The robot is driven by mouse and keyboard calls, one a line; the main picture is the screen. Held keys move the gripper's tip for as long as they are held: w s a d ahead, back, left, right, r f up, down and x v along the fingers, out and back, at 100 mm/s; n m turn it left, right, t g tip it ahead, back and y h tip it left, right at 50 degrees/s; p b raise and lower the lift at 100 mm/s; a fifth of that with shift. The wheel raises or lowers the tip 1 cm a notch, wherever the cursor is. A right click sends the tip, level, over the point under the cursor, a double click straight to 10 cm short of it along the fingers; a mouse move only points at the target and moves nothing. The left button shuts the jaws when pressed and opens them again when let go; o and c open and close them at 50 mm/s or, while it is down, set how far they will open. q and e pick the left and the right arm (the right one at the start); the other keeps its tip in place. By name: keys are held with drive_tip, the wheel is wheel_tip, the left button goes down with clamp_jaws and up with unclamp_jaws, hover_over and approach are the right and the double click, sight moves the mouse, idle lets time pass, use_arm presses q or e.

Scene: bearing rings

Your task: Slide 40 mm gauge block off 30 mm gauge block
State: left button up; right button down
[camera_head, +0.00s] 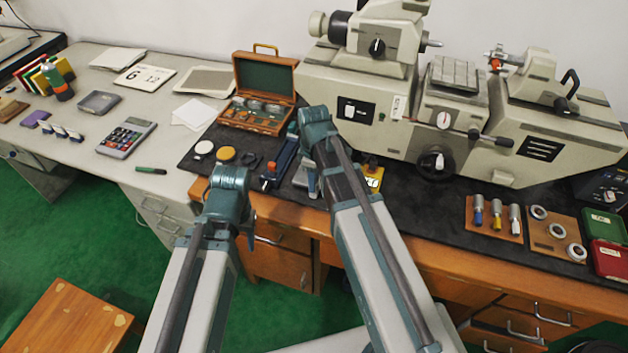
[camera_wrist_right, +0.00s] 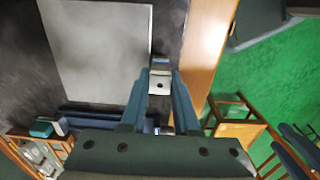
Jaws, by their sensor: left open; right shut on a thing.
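My right gripper (camera_wrist_right: 160,85) is shut on a small bright steel block with a dark spot on its face; I cannot read a size on it. A second shiny piece (camera_wrist_right: 160,62) shows just beyond the fingertips; I cannot tell whether it touches the held block or is part of it. In the head view my right gripper (camera_head: 313,182) hangs over the front of the dark bench mat, and the arm hides what it holds. My left gripper (camera_head: 247,228) is open in front of the bench's front edge, partly hidden by its own wrist. I cannot tell the two gauge blocks apart.
A large pale plate (camera_wrist_right: 100,50) lies beside the gripper. An open wooden case (camera_head: 262,95) stands behind. A blue tool (camera_head: 280,163) and a yellow object (camera_head: 373,178) flank the right gripper. The large measuring machine (camera_head: 455,110) fills the back right.

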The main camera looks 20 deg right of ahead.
drive_tip(key=shift+f, duration=0.3)
drive_tip(key=shift+w+d, duration=0.45)
drive_tip(key=shift+w, duration=0.2)
idle(2.9)
drive_tip(key=shift+r, duration=0.15)
drive_tip(key=shift+w+r+p, duration=0.15)
drive_tip(key=shift+r+p, duration=2.15)
drive_tip(key=shift+r, duration=0.15)
